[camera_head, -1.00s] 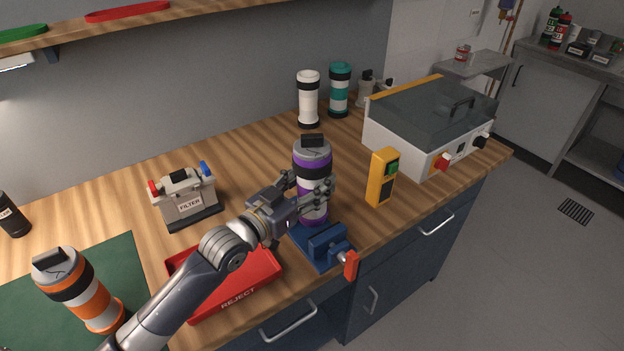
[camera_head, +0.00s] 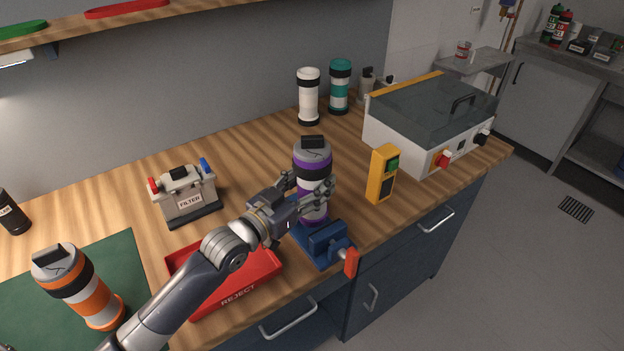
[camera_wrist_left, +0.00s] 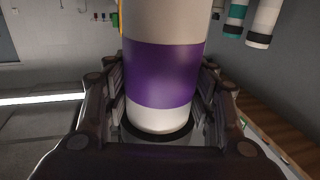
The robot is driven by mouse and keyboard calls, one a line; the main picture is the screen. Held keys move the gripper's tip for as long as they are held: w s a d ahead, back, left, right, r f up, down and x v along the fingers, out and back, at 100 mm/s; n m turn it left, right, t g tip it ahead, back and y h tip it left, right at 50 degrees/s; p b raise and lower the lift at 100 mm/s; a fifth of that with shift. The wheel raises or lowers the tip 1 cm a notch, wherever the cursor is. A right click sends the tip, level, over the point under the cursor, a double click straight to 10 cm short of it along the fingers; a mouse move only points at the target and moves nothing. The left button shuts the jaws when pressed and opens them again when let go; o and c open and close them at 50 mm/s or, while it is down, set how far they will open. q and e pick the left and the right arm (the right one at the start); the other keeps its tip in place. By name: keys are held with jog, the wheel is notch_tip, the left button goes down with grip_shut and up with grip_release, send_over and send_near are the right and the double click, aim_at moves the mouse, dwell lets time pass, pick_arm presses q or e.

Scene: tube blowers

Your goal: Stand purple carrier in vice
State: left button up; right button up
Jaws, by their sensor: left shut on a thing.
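The purple carrier (camera_head: 313,170) is an upright cylinder with purple, white and grey bands and a black top tab. It stands at the blue vice (camera_head: 325,241), with its lower end by the jaws; whether it is seated between them is hidden. My left gripper (camera_head: 318,191) is shut around the carrier's middle. In the left wrist view the carrier (camera_wrist_left: 166,75) fills the space between the fingers of my left gripper (camera_wrist_left: 165,105). The vice has a red handle. My right gripper is not in view.
A red reject tray (camera_head: 238,293) lies under my left arm. A yellow handheld box (camera_head: 381,176) stands right of the vice. A filter unit (camera_head: 185,195), orange carrier (camera_head: 80,288), white carrier (camera_head: 308,97), teal carrier (camera_head: 340,88) and lidded machine (camera_head: 430,122) stand around the bench.

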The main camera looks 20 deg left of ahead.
pick_arm(q)
jog(key=shift+f+b, duration=0.3)
jog(key=shift+f, duration=0.25)
jog(key=shift+f+b, duration=0.65)
jog(key=shift+f, duration=0.4)
jog(key=o, duration=1.2)
jog(key=shift+c, duration=0.2)
jog(key=shift+o, duration=0.4)
jog(key=shift+f, duration=0.1)
jog(key=shift+s, duration=0.1)
jog(key=v, duration=1.1)
jog(key=shift+s+a, duration=0.15)
jog(key=shift+s, duration=0.25)
